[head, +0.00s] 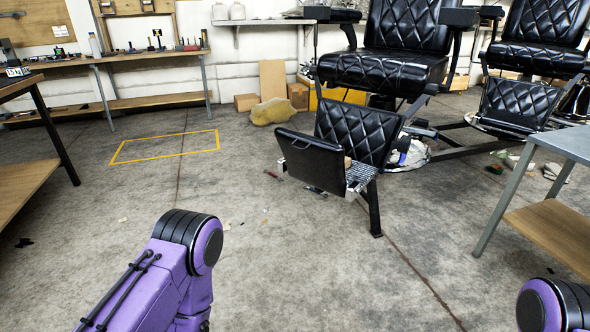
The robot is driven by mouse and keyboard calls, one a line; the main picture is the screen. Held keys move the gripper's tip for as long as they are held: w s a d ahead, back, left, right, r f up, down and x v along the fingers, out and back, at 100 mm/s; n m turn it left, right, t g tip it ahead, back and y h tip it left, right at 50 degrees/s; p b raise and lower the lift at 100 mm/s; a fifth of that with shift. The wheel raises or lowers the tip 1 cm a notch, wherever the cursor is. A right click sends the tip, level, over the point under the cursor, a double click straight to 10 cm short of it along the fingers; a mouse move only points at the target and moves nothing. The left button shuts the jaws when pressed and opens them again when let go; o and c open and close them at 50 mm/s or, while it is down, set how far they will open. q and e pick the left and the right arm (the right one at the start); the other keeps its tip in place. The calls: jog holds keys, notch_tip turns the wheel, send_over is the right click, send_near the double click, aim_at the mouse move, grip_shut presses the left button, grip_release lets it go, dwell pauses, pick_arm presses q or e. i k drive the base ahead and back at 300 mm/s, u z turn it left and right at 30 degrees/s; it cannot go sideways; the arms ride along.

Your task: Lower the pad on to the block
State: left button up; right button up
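The pad (311,162) is a flat black panel with a slim handle near its top edge. It stands tilted up at the front end of the barber chair's metal footrest (360,176). A small tan piece, perhaps the block (348,163), shows at the pad's right edge; most of it is hidden behind the pad, so I cannot tell its shape. My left arm shows only as a purple and black link at the bottom, and my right arm only at the bottom right corner. Neither gripper is in view, and neither visible arm part touches the pad.
The black quilted barber chair (385,70) stands behind the footrest, with a second chair (535,50) to its right. A grey table (565,143) stands at the right and a workbench (30,85) at the left. The concrete floor before the pad is mostly clear, with small scraps.

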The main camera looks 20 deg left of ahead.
aim_at(317, 162)
jog(key=u, duration=0.65)
jog(key=i, duration=2.1)
jog(key=z, duration=0.5)
jog(key=k, duration=1)
jog(key=z, duration=0.4)
jog(key=i, duration=0.95)
